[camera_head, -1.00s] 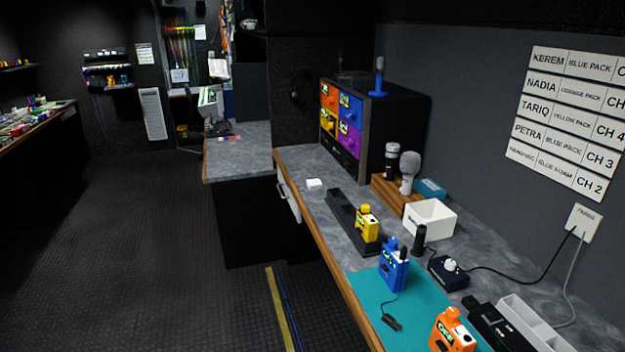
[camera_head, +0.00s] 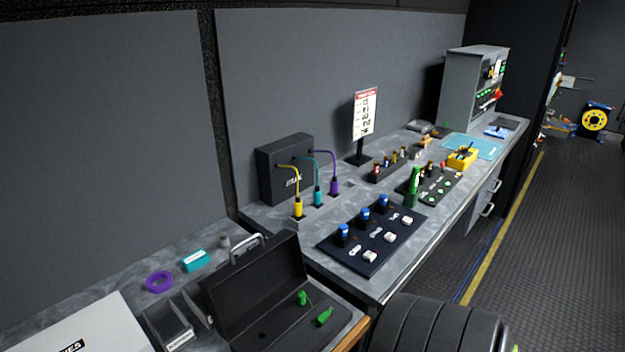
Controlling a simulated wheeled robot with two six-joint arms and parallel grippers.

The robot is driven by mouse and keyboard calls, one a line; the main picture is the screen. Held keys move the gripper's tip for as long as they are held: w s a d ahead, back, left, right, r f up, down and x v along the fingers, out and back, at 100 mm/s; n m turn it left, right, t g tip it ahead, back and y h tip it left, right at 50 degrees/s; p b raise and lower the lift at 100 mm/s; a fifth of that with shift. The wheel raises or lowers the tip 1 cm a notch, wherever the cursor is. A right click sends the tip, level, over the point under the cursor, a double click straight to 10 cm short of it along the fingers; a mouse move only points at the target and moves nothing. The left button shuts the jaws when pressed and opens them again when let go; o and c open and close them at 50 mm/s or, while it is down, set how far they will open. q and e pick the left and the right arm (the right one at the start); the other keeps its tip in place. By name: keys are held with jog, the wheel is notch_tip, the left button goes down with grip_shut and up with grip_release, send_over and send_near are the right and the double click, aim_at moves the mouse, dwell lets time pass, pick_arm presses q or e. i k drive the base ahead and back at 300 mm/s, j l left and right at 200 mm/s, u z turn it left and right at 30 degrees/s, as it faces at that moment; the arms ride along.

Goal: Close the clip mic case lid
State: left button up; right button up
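The clip mic case (camera_head: 255,338) is a black case at the lower middle of the head view, on the grey counter. Its lid (camera_head: 252,285) stands open, tilted up at the back left, with a metal handle (camera_head: 246,249) at its top edge. Two green clip mics (camera_head: 302,298) and (camera_head: 324,317) lie in the dark interior. The case's near edge is partly cut off by the frame. Neither of my grippers is in view.
A purple ring (camera_head: 159,282) and a teal box (camera_head: 195,261) lie behind the case. A grey bin (camera_head: 168,327) stands left of it. A dark rounded object (camera_head: 440,325) fills the lower right.

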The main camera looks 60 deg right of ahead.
aim_at(238, 294)
jog(key=z, duration=1.4)
